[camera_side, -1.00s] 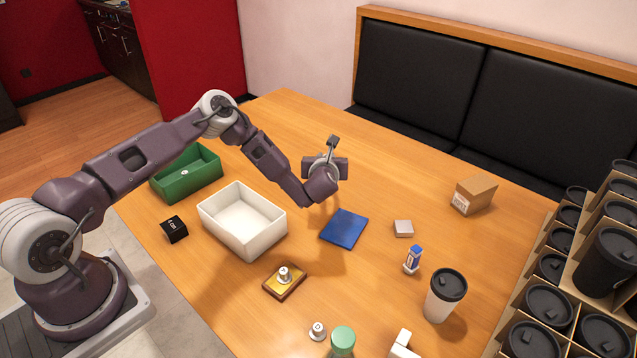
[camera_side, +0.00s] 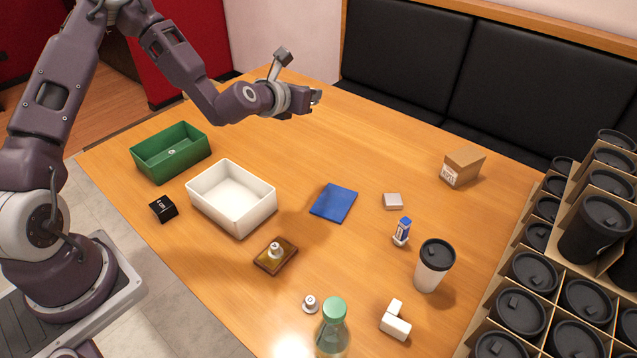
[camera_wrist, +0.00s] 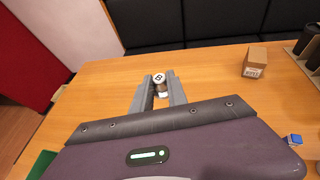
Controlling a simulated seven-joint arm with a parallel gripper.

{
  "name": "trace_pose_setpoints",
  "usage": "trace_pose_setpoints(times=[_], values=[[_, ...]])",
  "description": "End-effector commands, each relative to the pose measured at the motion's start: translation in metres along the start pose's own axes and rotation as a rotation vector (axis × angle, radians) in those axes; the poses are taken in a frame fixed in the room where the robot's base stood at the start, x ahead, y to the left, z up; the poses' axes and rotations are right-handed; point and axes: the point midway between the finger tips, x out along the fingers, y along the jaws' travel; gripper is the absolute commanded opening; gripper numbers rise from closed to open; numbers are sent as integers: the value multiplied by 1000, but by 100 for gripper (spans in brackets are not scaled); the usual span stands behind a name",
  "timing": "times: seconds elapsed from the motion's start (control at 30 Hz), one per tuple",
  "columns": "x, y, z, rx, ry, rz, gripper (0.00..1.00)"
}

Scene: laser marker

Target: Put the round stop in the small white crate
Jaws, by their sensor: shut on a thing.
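My gripper (camera_side: 311,98) is high above the back of the table in the side view, pointing sideways to the right. In the wrist view its two fingers (camera_wrist: 160,88) are shut on a small round piece (camera_wrist: 159,77) with a white top and a dark letter B, which looks like the round stop. Its lower part is partly hidden between the fingers. The small white crate (camera_side: 261,215) stands on the table, below and to the left of my gripper, and looks empty.
A green crate (camera_side: 152,176) stands left of the white one, a black cube (camera_side: 163,209) in front. A blue pad (camera_side: 334,203), a brown block with a knob (camera_side: 275,263), another knob (camera_side: 310,303), a cup (camera_side: 431,268), a bottle (camera_side: 332,335) and a carton (camera_side: 463,166) occupy the table.

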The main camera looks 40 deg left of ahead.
Motion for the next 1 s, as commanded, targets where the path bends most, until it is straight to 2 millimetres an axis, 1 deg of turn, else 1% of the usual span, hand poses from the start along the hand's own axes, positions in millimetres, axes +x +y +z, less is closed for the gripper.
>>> trace_pose_setpoints(times=[0.03, 0.07, 0.1, 0.2, 0.3, 0.37, 0.47, 0.5, 0.6, 0.67, 0.8, 0.9, 1.0], values=[[19, -3, -25, -15, 10, 31, 0], [30, -3, -39, -23, 9, 54, 0], [42, -4, -59, -34, 9, 81, 0], [61, -5, -102, -52, 5, 133, 0], [70, -7, -131, -63, 1, 159, 0], [73, -7, -142, -68, -1, 169, 0], [80, -8, -163, -68, 0, 174, 0], [84, -8, -174, -70, 0, 175, 0], [92, -8, -194, -69, -2, 173, 0], [96, -8, -202, -70, -2, 174, 0], [106, -8, -226, -69, -2, 173, 0], [111, -8, -238, -70, -1, 173, 0], [112, -8, -240, -71, -2, 172, 0]])
